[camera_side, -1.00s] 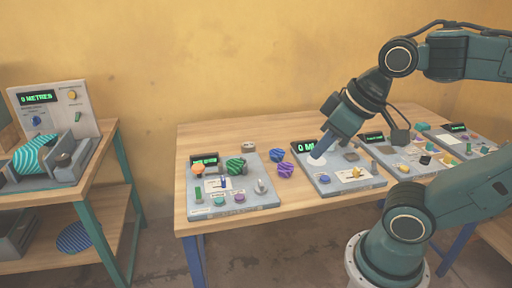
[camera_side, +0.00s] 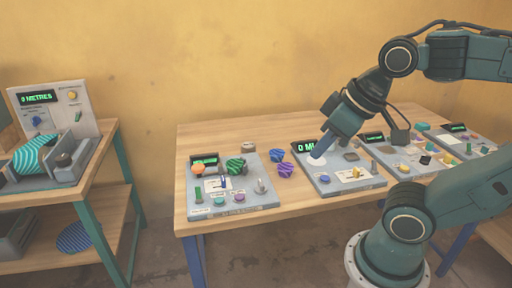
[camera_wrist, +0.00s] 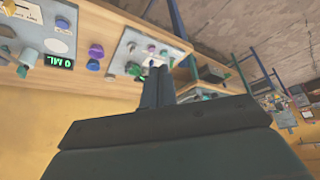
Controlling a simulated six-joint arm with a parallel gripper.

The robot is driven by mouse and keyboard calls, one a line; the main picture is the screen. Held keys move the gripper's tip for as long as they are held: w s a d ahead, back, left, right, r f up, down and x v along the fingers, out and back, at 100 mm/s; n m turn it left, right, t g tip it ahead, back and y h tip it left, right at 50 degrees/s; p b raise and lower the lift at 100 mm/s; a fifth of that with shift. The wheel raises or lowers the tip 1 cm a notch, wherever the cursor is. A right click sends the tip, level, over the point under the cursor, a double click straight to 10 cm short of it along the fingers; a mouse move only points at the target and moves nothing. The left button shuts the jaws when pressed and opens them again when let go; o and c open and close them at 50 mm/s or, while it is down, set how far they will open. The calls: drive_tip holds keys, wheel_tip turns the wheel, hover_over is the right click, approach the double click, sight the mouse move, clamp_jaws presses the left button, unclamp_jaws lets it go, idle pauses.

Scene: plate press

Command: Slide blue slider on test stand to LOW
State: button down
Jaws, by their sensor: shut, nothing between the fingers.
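My gripper (camera_side: 318,156) is shut and empty, angled down over the panel whose display begins "0 M". In the wrist view its fingers (camera_wrist: 158,84) are together. A panel (camera_side: 245,201) at the left end of the long bench carries a small upright blue slider or lever (camera_side: 224,183), left of and apart from my gripper. On the side table at far left, a stand with an upright board (camera_side: 84,97) reads "0 METRES" and has a blue control (camera_side: 37,121). I cannot tell which one is the test stand. The LOW marking is too small to read.
A striped green knob (camera_side: 236,166) and an orange ball (camera_side: 198,169) are on the left bench panel. Blue (camera_side: 277,155) and purple (camera_side: 286,170) knobs lie between panels. More panels (camera_side: 410,158) stand to the right.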

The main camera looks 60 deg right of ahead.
idle(0.3)
drive_tip(key=c, duration=1.6)
unclamp_jaws()
drive_tip(key=shift+o, duration=0.8)
drive_tip(key=shift+w+r, duration=0.25)
drive_tip(key=shift+w, duration=0.2)
drive_tip(key=m+g, duration=0.6)
drive_tip(key=m, duration=0.3)
hover_over(223, 178)
wheel_tip(223, 178, down, 10)
drive_tip(key=shift+f, duration=0.15)
drive_tip(key=shift+f, duration=0.15)
wheel_tip(223, 178, down, 14)
drive_tip(key=shift+r, duration=0.25)
